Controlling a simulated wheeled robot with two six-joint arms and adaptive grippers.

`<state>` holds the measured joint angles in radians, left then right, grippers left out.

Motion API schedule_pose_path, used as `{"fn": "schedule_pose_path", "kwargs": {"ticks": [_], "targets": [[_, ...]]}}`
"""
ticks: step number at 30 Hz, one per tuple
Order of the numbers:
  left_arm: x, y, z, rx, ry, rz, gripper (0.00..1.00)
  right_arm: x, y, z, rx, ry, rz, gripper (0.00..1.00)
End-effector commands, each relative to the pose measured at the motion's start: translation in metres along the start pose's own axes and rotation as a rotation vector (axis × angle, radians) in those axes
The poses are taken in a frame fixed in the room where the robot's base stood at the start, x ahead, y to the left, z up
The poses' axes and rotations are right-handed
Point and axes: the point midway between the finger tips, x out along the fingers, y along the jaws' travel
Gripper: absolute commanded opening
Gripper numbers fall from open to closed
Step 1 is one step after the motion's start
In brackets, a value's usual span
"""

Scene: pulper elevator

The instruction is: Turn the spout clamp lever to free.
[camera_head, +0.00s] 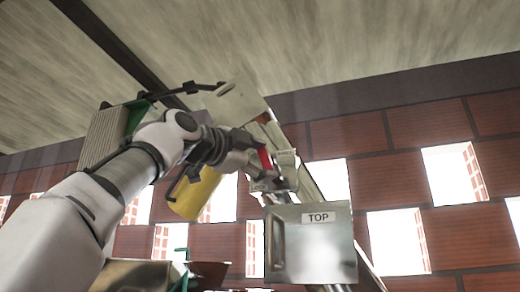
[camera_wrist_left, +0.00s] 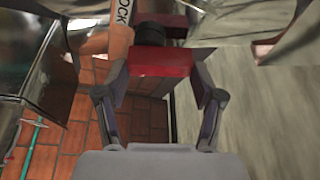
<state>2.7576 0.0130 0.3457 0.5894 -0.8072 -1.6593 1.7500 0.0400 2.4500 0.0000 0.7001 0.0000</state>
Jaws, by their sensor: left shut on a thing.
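The red spout clamp lever (camera_head: 265,159) shows in the head view high on the elevator, just above and left of the metal box marked TOP. My left gripper (camera_head: 260,166) reaches up to it from the left and is shut on it. In the left wrist view the red lever (camera_wrist_left: 160,63) lies across between the two fingers of my left gripper (camera_wrist_left: 161,75), with a dark round pivot (camera_wrist_left: 150,33) beyond it. An orange label ending in "OCK" (camera_wrist_left: 123,14) is beside the pivot, partly cut off. My right gripper is not in view.
The metal box marked TOP (camera_head: 312,245) stands right of and below the lever. A yellow cylinder (camera_head: 194,194) hangs behind my left arm. A green and grey housing (camera_head: 108,134) is at the left. A brick wall with openings (camera_head: 352,133) is behind.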

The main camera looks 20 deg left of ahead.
Motion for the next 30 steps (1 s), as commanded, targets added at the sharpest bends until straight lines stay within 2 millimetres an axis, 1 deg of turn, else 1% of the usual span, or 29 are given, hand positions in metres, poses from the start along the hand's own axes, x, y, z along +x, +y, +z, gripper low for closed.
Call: {"fn": "schedule_pose_path", "kwargs": {"ticks": [1,3,12,20,30], "targets": [[0.001,-0.005,0.000,0.035,-0.002,0.013,0.33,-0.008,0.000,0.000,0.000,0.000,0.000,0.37],[0.001,-0.005,-0.001,0.089,-0.002,0.034,0.33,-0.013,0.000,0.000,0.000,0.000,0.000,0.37],[0.001,-0.006,-0.003,0.256,-0.003,0.098,0.33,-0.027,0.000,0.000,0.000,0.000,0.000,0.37],[0.001,-0.006,-0.004,0.313,-0.003,0.118,0.33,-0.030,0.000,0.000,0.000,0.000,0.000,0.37],[0.000,-0.007,-0.004,0.320,-0.004,0.117,0.33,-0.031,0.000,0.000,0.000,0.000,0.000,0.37]]}}
